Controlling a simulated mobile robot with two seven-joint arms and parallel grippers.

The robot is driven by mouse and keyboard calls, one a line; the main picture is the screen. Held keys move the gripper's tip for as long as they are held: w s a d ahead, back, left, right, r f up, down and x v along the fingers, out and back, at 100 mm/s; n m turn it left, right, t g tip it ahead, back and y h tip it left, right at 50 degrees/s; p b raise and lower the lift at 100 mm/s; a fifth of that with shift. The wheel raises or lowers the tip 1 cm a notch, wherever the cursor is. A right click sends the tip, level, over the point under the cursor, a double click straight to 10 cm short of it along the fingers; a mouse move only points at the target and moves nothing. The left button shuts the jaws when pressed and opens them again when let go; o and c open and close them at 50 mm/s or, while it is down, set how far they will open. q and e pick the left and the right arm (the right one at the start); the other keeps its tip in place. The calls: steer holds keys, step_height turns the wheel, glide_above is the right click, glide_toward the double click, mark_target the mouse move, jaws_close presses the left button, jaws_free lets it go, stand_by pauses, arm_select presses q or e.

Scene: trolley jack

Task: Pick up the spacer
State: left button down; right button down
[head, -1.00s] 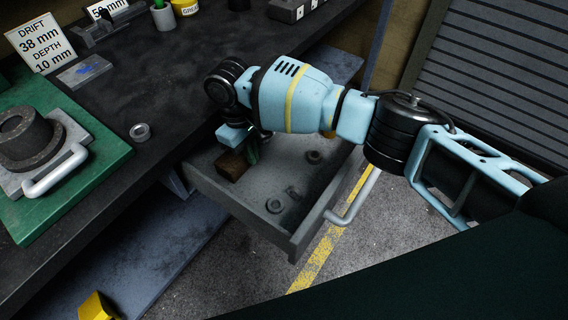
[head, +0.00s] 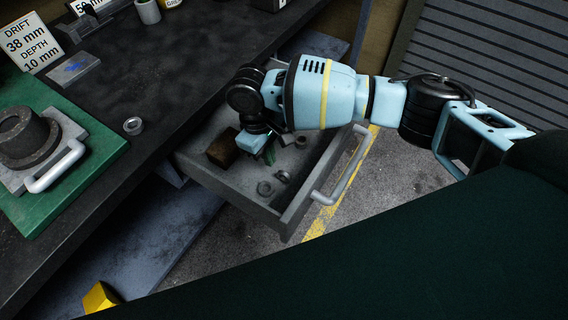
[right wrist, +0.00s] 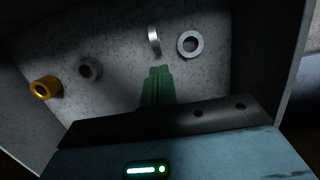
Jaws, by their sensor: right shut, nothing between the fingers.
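Several small rings lie in the open drawer; I cannot tell which is the spacer. In the right wrist view a pale flat ring (right wrist: 190,44) lies beside a thin ring standing on edge (right wrist: 153,40). A dark grey ring (right wrist: 88,70) and a brass-coloured ring (right wrist: 45,88) are farther left. My right gripper (right wrist: 158,72) is shut and empty, its green fingers just short of the standing ring in that picture. In the head view the right gripper (head: 270,155) is over the drawer, with a flat ring (head: 265,188) and another ring (head: 282,176) below it. My left gripper is out of view.
The drawer (head: 232,191) has raised walls and a bar handle (head: 340,172). Another ring (head: 133,125) lies on the dark bench (head: 170,75). A green mat (head: 95,170) carries a grey part with a handle.

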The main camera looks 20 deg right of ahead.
mark_target(285, 174)
steer(key=s+d, duration=0.1)
steer(key=s+d+p, duration=0.1)
steer(key=s, duration=0.1)
steer(key=shift+s+d+r, duration=0.1)
steer(key=shift+d+r, duration=0.05)
steer(key=shift+d, duration=0.1)
steer(key=shift+f, duration=0.5)
steer(key=shift+a+f, duration=0.1)
steer(key=shift+f, duration=0.35)
steer(key=shift+s+f, duration=0.1)
steer(key=shift+f, duration=0.05)
